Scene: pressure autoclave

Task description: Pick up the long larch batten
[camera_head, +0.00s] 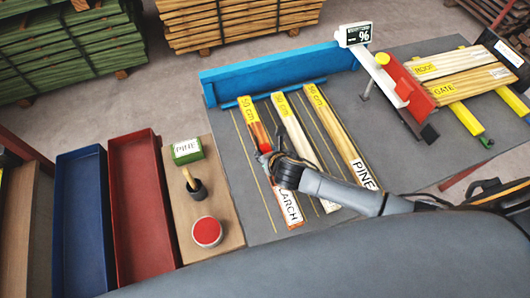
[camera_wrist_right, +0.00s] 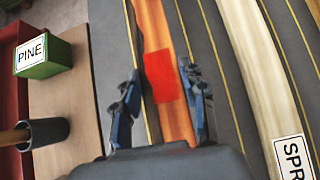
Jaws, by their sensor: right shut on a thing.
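The larch batten (camera_head: 256,127) is a long orange-red strip on the grey bench top, with a white LARCH label at its near end. A yellow length tag lies at its far end. My right gripper (camera_head: 264,158) is over its middle, and its arm hides part of it. In the right wrist view the two fingers (camera_wrist_right: 163,92) sit on either side of the batten (camera_wrist_right: 150,25), at a red patch on it. The gripper is shut on the batten. I cannot tell whether the batten is clear of the bench. My left gripper is not in view.
A pale batten (camera_head: 300,134) and a PINE batten (camera_head: 340,136) lie just right. A blue fence (camera_head: 285,72) closes the far side. Left are a green PINE block (camera_head: 187,151), a dark cup (camera_head: 196,191), a red tin (camera_head: 207,232) and red (camera_head: 140,200) and blue (camera_head: 82,220) trays.

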